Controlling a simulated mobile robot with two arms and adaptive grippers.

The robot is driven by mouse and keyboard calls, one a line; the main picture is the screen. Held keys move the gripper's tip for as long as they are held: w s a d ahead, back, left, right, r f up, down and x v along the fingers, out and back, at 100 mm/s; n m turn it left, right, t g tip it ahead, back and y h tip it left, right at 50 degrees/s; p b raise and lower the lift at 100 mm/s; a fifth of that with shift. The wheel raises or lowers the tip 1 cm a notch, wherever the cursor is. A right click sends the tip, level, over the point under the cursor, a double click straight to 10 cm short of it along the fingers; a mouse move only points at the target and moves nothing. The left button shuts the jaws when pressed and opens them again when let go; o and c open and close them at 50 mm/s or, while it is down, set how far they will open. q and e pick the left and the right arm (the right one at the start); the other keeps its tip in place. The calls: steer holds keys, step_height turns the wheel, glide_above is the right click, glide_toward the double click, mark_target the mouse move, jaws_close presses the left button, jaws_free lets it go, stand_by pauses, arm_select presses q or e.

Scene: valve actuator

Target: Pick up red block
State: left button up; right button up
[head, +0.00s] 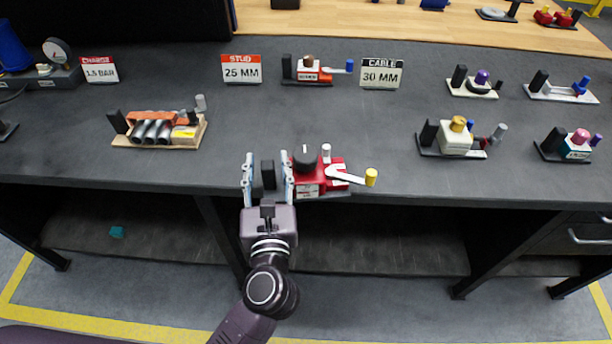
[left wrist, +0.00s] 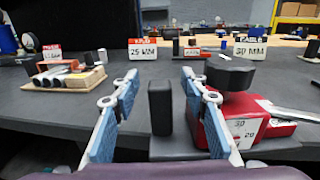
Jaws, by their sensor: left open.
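The red block (head: 322,177) sits near the table's front edge in the head view, with a black knob on top and a white lever ending in a yellow knob. It also shows at the right of the left wrist view (left wrist: 222,122). A black upright post (left wrist: 160,107) stands to its left on the same dark base. My left gripper (head: 267,160) is open, its blue-padded fingers on either side of the post. The right finger is close beside the red block's left side; I cannot tell if it touches. My right gripper is not in view.
A tray with dark cylinders (head: 157,131) is at left. Signs reading 25 MM (head: 241,69) and 30 MM (head: 382,74) stand farther back. A cream block device (head: 455,138) is at right. The grey table (head: 240,120) between them is mostly clear.

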arm_select(q)
steer(key=shift+w, duration=0.15)
jaws_close()
stand_by(0.4)
steer(key=shift+r, duration=0.15)
